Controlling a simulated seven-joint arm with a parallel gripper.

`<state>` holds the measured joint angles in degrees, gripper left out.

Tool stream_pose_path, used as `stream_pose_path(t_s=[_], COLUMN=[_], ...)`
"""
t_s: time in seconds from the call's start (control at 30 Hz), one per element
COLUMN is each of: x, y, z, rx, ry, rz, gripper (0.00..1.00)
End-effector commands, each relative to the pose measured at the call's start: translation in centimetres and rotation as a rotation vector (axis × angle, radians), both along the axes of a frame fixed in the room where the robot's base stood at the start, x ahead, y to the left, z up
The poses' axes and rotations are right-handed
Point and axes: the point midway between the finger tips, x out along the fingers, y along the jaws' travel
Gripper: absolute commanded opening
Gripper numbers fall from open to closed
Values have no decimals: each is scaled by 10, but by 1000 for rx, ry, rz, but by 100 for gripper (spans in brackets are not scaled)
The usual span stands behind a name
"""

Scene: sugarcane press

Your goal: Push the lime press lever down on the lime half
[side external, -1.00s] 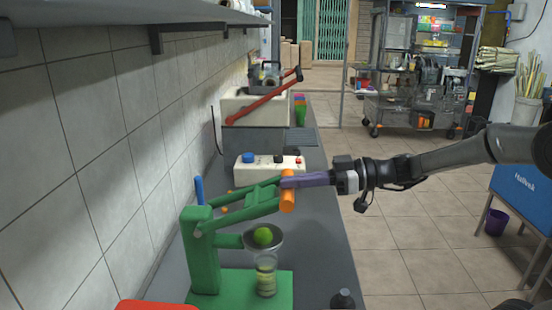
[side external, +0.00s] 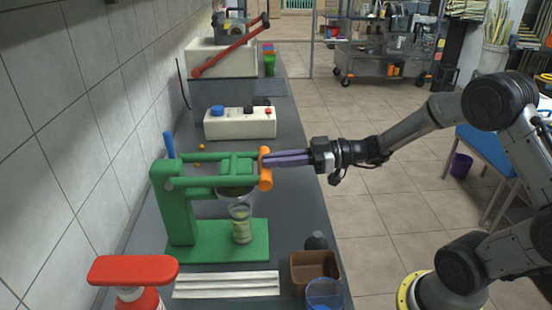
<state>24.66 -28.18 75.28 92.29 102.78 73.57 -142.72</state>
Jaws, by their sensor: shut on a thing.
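The green lime press (side external: 178,207) stands on its green base on the counter. Its green lever (side external: 208,182) lies about level, out to the right. The orange handle (side external: 265,170) is at the lever's end. My gripper (side external: 270,159), with purple fingers, is shut on the orange handle and reaches in from the right. The lime half is hidden under the lever; only part of the dark cup (side external: 236,192) shows there. A glass (side external: 241,222) with pale green liquid stands upright on the base below the cup.
A white box with a blue knob (side external: 240,123) stands behind the press. The tiled wall is at left.

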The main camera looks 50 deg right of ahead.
Motion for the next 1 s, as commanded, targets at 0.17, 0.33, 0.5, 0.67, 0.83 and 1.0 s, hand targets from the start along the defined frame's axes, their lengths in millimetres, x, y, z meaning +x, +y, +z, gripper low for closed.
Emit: stream_pose_path(t_s=[0.17,0.33,0.5,0.67,0.83,1.0], x=[-7,-7,-7,-7,-8,-26], y=[3,3,2,-2,-6,-26], z=[-35,-35,-27,-2,39,4], rx=[-13,-13,-11,-7,-2,5], ry=[85,85,76,49,2,10], rz=[-2,-2,-1,-2,0,-5], gripper=[0,0,0,0,0,0])
